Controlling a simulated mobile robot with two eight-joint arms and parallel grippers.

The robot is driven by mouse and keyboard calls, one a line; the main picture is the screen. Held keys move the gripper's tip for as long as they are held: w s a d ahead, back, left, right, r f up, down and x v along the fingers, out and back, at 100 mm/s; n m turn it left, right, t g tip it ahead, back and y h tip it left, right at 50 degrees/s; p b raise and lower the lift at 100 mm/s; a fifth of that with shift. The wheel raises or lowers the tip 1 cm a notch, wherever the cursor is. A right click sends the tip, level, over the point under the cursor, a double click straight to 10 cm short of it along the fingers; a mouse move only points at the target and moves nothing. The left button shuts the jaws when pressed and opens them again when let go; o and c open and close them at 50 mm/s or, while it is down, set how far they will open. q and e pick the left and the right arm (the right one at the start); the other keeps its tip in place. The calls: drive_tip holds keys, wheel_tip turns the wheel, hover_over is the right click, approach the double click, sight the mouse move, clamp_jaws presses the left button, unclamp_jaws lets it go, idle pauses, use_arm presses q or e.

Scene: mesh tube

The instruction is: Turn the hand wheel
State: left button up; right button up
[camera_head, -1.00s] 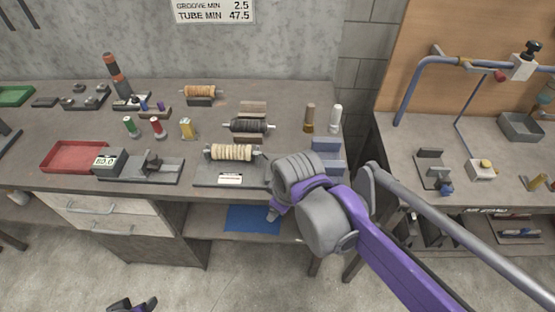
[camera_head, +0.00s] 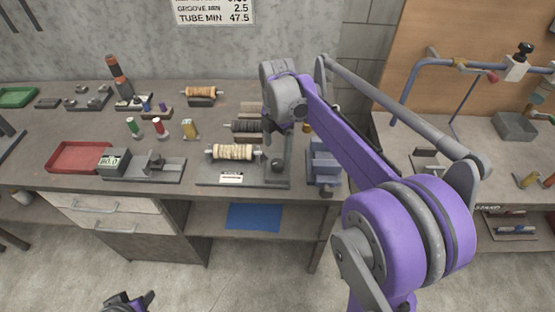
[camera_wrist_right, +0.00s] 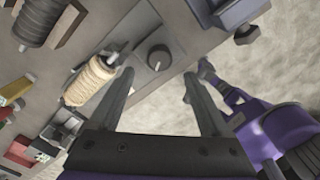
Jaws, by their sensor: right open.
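The hand wheel, a dark round knob (camera_head: 278,165), sits at the right end of the winding fixture (camera_head: 215,181), beside a cream-wound tube (camera_head: 233,152). In the right wrist view the knob (camera_wrist_right: 159,58) lies ahead of and between the two fingers, with the cream tube (camera_wrist_right: 90,80) to its left. My right gripper (camera_wrist_right: 164,82) is open and empty, above the bench. In the head view its wrist is above and behind the wheel, and its fingers are hard to make out. My left gripper (camera_head: 130,303) shows only partly at the bottom edge, low in front of the bench.
A dark-wound tube (camera_head: 246,126) lies behind the cream one. Blue-grey blocks (camera_head: 323,163) stand just right of the wheel. A red tray (camera_head: 75,158) and a gauge marked 80.0 (camera_head: 113,161) are to the left. A second bench with blue piping (camera_head: 415,85) stands at the right.

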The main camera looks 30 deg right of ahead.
sight(277, 163)
wheel_tip(277, 163, down, 6)
drive_tip(key=shift+f, duration=0.2)
drive_tip(key=shift+c, duration=0.2)
clamp_jaws()
idle(0.3)
drive_tip(key=shift+m, duration=0.4)
